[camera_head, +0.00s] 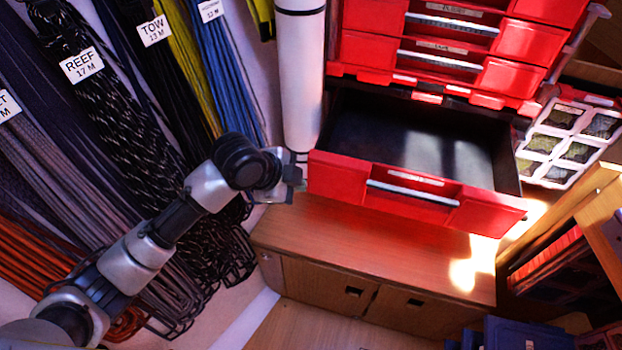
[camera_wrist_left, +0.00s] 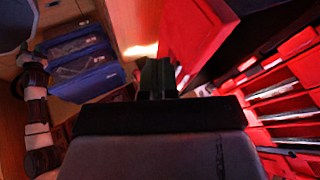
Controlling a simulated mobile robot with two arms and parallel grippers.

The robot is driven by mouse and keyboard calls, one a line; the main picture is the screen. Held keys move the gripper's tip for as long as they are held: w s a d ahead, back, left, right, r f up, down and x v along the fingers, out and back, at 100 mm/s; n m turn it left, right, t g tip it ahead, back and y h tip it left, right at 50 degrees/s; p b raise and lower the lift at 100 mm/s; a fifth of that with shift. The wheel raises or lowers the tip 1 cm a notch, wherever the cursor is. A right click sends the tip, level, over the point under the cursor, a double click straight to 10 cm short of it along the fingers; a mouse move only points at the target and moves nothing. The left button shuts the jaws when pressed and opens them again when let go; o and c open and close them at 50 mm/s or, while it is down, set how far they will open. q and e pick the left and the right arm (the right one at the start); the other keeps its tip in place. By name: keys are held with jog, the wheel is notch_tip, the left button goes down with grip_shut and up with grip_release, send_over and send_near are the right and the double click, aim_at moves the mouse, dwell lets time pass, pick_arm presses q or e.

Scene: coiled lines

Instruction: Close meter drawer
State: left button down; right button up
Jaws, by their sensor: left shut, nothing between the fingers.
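The open drawer (camera_head: 340,175) is the lowest in the red drawer stack, pulled far out, with a dark, empty-looking inside. A silver handle bar runs across its red front, and its label is too small to read. My left gripper (camera_head: 297,176) is at the left end of the drawer front, very close to it; I cannot tell if they touch. In the left wrist view the closed fingers (camera_wrist_left: 157,76) point ahead with nothing between them, beside the red drawer front (camera_wrist_left: 192,35).
Closed red drawers (camera_head: 445,50) sit above the open one. A wooden cabinet (camera_head: 350,230) stands below it. A white post (camera_head: 300,80) rises just behind my left gripper. Coiled ropes (camera_head: 110,110) hang at left. A white divided tray (camera_head: 567,140) is at right. Blue boxes (camera_wrist_left: 85,70) show too.

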aim_at(327, 182)
pick_arm(q)
jog(key=shift+w+d+f+b, duration=0.1)
jog(key=shift+w+d+f, duration=0.7)
jog(key=shift+w+f, duration=0.3)
jog(key=shift+w+d+f+b, duration=0.15)
jog(key=shift+w+d+f, duration=0.7)
jog(key=shift+w+f, duration=0.25)
jog(key=shift+w+d+f+b, duration=0.1)
jog(key=shift+w+d+f, duration=0.7)
jog(key=shift+w+f, duration=0.3)
jog(key=shift+w+r, duration=0.1)
jog(key=shift+w, duration=0.05)
